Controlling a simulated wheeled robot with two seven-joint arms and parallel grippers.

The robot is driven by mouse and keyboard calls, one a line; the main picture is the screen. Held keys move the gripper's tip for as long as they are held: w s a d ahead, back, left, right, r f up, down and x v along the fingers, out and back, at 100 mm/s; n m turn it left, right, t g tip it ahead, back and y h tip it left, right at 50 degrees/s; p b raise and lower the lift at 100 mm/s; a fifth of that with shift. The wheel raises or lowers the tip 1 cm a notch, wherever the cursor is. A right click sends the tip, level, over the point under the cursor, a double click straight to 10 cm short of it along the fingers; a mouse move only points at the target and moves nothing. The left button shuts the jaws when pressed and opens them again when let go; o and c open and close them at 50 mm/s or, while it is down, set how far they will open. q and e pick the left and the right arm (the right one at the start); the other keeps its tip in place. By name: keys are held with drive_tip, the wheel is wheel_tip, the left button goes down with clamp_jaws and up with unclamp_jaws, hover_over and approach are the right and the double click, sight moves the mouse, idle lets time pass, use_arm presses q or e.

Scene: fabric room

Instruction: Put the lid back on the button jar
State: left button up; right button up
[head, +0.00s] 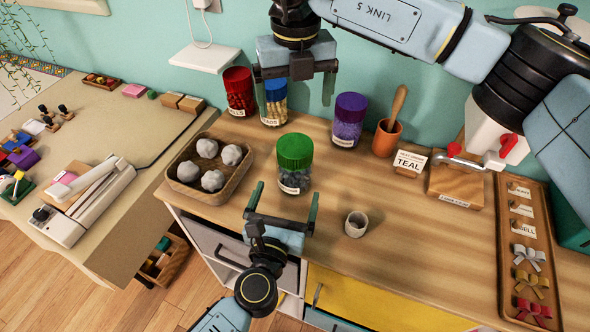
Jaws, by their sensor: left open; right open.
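A clear jar (294,181) with dark grey contents stands on the wooden counter, with a ribbed green lid (295,150) on its top. Its label is too small to read, and I cannot tell whether the lid is fully seated. My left gripper (285,205) is open and empty, just in front of the jar, with its fingers spread to either side and pointing towards it. My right gripper (294,90) is open and empty, above and behind the green lid, pointing down. Its left finger partly covers the blue-lidded jar (274,108).
A red-lidded jar (238,90) and a purple-lidded jar (348,120) stand at the back. A tray (182,191) of pale lumps is left of the green-lidded jar. A small cup (355,224), terracotta pot (386,139) and bow tray (510,240) are to the right. Counter between is clear.

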use_arm(q)
drive_tip(key=shift+v, duration=2.35)
